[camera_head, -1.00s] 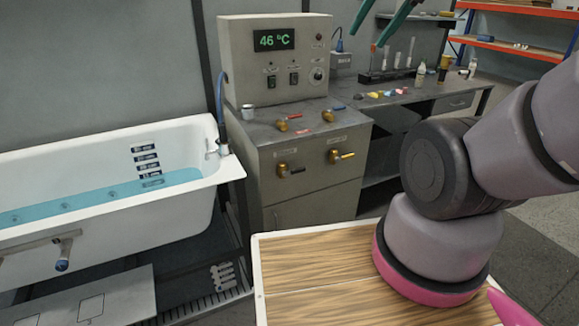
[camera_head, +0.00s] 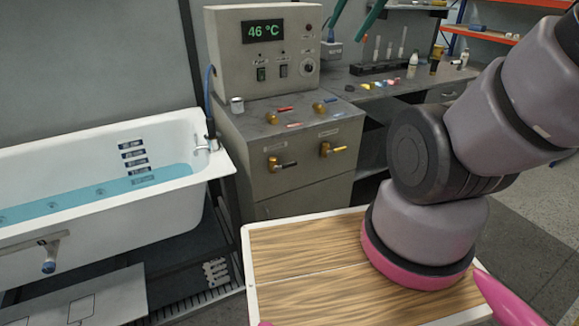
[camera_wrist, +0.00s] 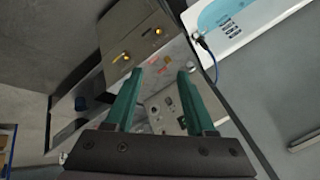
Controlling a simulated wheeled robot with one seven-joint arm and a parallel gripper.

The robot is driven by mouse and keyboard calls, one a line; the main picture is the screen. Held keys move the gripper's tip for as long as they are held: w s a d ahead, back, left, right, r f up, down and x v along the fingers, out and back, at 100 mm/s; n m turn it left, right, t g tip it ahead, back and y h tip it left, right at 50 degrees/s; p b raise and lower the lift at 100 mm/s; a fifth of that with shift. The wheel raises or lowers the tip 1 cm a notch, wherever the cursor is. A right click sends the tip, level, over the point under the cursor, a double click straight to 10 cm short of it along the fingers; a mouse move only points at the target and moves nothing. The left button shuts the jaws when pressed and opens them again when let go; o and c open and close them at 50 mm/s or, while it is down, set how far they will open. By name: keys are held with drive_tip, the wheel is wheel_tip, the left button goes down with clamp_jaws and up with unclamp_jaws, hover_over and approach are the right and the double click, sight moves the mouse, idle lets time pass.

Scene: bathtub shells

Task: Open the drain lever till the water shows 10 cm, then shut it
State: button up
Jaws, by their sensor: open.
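The white bathtub (camera_head: 110,205) is at the left in the head view, holding blue water (camera_head: 110,192). Dark level labels (camera_head: 134,153) run down its inner wall. The water line is near the lower labels; their numbers are too small to read surely. The cabinet front has a brass valve with a dark lever (camera_head: 280,163) and one with a yellow lever (camera_head: 332,150). Which is the drain lever I cannot read. My gripper (camera_head: 347,28) shows green fingers at the top, above the worktop. In the wrist view my gripper (camera_wrist: 160,75) is open and empty, apart from the valves.
The control box (camera_head: 268,50) shows 46 °C. A test-tube rack (camera_head: 380,68) stands behind. A wood-topped surface (camera_head: 300,270) is in front.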

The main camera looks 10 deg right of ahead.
sight(292, 165)
drive_tip(key=w+a+f+m+g+y, duration=0.1)
drive_tip(key=w+f+m+g+y, duration=0.3)
drive_tip(key=w+f+m, duration=0.75)
drive_tip(key=w+a+f+m+g+y, duration=0.1)
drive_tip(key=w+f+m+y, duration=0.6)
drive_tip(key=f, duration=0.7)
drive_tip(key=w+d+f+m+t+h, duration=0.15)
drive_tip(key=f+m+t, duration=0.25)
drive_tip(key=f+m, duration=0.5)
drive_tip(key=w+d+f+m+t, duration=0.2)
drive_tip(key=f+m+t, duration=0.35)
drive_tip(key=f, duration=0.45)
drive_tip(key=w+d+f+m+t+h, duration=0.15)
drive_tip(key=f+m+t, duration=0.25)
drive_tip(key=f+m, duration=0.5)
drive_tip(key=shift+n, duration=0.3)
drive_tip(key=x, duration=1.1)
drive_tip(key=shift+w+a+f, duration=0.1)
drive_tip(key=shift+a+f, duration=0.15)
drive_tip(key=shift+a, duration=0.05)
clamp_jaws()
